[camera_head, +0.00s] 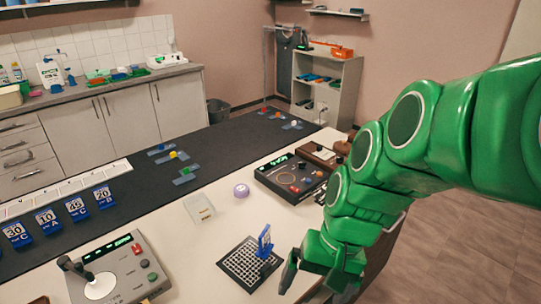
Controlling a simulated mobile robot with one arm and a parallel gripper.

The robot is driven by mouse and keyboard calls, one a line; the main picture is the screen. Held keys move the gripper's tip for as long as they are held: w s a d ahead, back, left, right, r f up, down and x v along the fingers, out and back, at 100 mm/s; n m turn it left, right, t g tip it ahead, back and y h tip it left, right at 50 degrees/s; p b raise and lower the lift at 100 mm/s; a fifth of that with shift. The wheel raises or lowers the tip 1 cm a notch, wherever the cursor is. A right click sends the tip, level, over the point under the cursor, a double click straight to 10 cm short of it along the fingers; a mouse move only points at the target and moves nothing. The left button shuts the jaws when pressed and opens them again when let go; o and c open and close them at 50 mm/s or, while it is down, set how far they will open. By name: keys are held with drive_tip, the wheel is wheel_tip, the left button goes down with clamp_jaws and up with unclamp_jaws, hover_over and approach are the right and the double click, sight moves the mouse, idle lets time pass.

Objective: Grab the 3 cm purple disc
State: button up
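The purple disc (241,190) lies on the white table top near its middle, with a pale mark on its top. It is in plain view and nothing touches it. My gripper (314,288) is at the lower right, at the end of my green arm, pointing down. A grey finger shows on its left side and a darker one on its right, with a gap between them; it looks open and empty. The right fingertip is partly hidden at the picture's bottom edge. The disc is up and left of my gripper, well apart from it.
A dark control box (291,180) is right of the disc, a pale card (199,208) left. A joystick console (112,270) and blue number tags (77,208) are farther left.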

drive_tip(key=w+a+m+t+y, duration=0.1)
drive_tip(key=w+a+m+y, duration=0.4)
drive_tip(key=w+a, duration=0.7)
drive_tip(key=w+a+m+t+y, duration=0.1)
drive_tip(key=w+a+m+y, duration=0.5)
drive_tip(key=w, duration=1)
drive_tip(key=m+t+h, duration=0.1)
drive_tip(key=m+t, duration=0.4)
drive_tip(key=m, duration=0.3)
approach(244, 190)
drive_tip(key=s+a+r, duration=0.5)
drive_tip(key=a+r, duration=0.2)
drive_tip(key=r, duration=0.2)
drive_tip(key=w+d+f+m, duration=0.1)
drive_tip(key=w+f, duration=0.1)
drive_tip(key=f, duration=0.1)
drive_tip(key=w+d+f+m+t+h, duration=0.1)
drive_tip(key=f+m, duration=0.1)
drive_tip(key=f, duration=0.1)
drive_tip(key=w+d+f+m+t+h, duration=0.1)
drive_tip(key=w+f, duration=0.1)
drive_tip(key=f, duration=0.1)
drive_tip(key=shift+w+d+m, duration=0.35)
drive_tip(key=shift+m, duration=0.05)
drive_tip(key=shift+x, duration=1.3)
drive_tip(key=shift+s+f+x, duration=0.15)
drive_tip(key=shift+x, duration=1.15)
drive_tip(key=shift+s+f+x, duration=0.15)
drive_tip(key=shift+f+x, duration=0.05)
drive_tip(key=shift+x, duration=1.1)
